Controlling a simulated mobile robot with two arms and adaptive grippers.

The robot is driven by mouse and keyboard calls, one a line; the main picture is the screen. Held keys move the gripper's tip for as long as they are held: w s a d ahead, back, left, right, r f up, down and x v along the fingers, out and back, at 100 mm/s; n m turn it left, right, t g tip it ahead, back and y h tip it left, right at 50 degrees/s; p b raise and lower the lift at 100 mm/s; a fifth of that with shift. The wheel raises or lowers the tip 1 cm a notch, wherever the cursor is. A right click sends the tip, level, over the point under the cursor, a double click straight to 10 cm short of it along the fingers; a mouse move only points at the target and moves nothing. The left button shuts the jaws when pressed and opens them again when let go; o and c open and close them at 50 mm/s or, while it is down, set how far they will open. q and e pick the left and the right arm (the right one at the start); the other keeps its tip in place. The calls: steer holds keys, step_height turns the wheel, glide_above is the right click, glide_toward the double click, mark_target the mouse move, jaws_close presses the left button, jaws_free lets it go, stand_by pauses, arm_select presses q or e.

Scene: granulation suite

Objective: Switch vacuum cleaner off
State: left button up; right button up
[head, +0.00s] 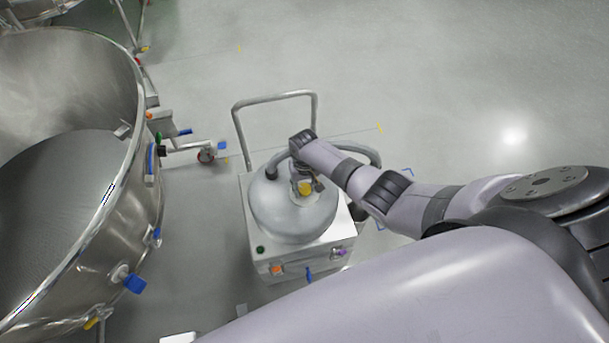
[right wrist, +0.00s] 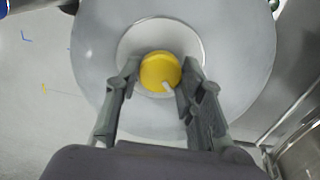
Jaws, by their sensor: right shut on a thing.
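The vacuum cleaner (head: 290,215) is a grey rounded drum on a boxy metal base with a push handle behind it. A yellow round knob (right wrist: 160,71) with a white pointer mark sits on top of the drum. The knob also shows in the head view (head: 305,188). In the right wrist view the pointer slants toward the lower right. My right gripper (right wrist: 157,82) is above the drum, its two fingers on either side of the knob and shut on it. My left gripper is not in view.
A large steel vessel (head: 150,215) with blue and yellow fittings stands to the left of the cleaner. A hose (head: 355,150) curves behind the drum. The cleaner's front has small coloured fittings (head: 277,269). The floor (head: 430,60) behind and to the right is clear.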

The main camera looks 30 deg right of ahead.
mark_target(304, 189)
steer(key=o, duration=1.1)
steer(key=shift+o, duration=0.2)
step_height(304, 189, up, 12)
steer(key=shift+s+a, duration=0.1)
stand_by(0.4)
